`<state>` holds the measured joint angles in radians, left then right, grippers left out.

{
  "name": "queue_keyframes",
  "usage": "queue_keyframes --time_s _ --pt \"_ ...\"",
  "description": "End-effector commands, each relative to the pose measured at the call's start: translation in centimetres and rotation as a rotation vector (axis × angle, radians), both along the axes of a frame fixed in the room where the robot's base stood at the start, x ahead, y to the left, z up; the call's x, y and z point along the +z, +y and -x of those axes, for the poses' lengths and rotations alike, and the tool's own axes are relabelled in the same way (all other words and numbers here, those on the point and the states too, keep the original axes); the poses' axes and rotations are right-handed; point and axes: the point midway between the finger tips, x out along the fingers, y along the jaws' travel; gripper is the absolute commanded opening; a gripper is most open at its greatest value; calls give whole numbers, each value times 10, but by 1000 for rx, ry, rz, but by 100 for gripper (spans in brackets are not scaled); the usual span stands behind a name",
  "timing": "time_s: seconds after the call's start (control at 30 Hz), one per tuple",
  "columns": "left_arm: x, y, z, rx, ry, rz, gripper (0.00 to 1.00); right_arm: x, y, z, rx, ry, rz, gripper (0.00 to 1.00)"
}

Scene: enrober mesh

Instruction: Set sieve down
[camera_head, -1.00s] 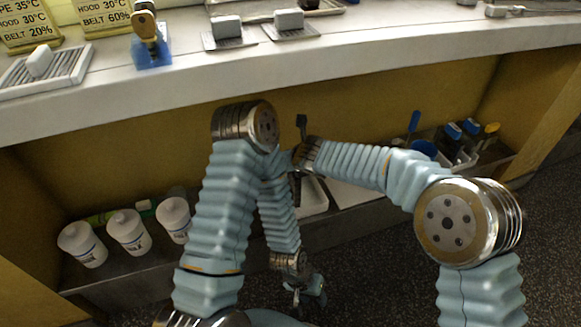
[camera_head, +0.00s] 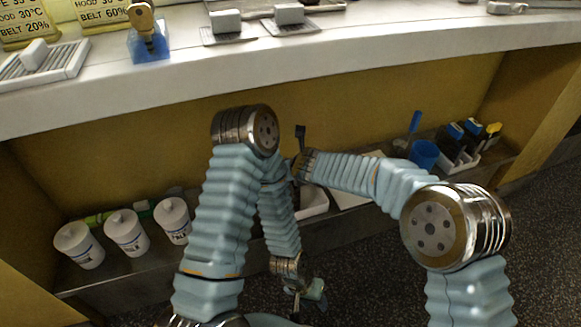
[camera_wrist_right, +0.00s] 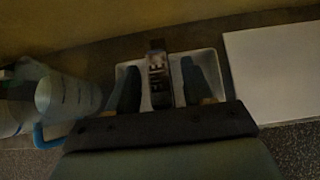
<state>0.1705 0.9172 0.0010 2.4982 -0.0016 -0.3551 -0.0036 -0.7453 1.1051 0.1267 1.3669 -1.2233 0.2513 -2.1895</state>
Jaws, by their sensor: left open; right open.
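In the right wrist view, a dark upright piece with pale lettering (camera_wrist_right: 158,72), which may be the sieve's handle, stands in a white tray (camera_wrist_right: 207,62). My right gripper (camera_wrist_right: 157,90) is open, with one finger on each side of this piece and gaps between. No sieve mesh shows. The white tray shows partly in the head view (camera_head: 316,204), behind my arms. A dark piece (camera_head: 300,131) sticks up by my right wrist there; I cannot tell if it is the same. My left gripper (camera_head: 312,298) is open and low over the floor, apart from the shelf.
White tubs (camera_head: 126,233) stand on the low shelf (camera_head: 180,258) at left. A blue cup (camera_head: 424,154) and a holder with dark and yellow-topped items (camera_head: 463,157) stand at right. A white board (camera_wrist_right: 268,75) lies right of the tray. The counter (camera_head: 330,45) overhangs the shelf.

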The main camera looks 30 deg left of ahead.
Motion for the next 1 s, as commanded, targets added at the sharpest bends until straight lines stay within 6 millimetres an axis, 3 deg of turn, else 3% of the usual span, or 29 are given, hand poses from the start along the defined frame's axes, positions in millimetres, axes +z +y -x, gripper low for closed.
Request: queue_keyframes --time_s 0.27,0.7,1.0 --pt "1 0 0 0 0 0 43 14 -7 6 1 -2 -1 51" --pt "5 1 0 0 -1 -1 43 77 -59 50 0 -1 -1 51" --pt "6 1 0 2 -1 -2 43 85 -67 57 0 0 0 51"
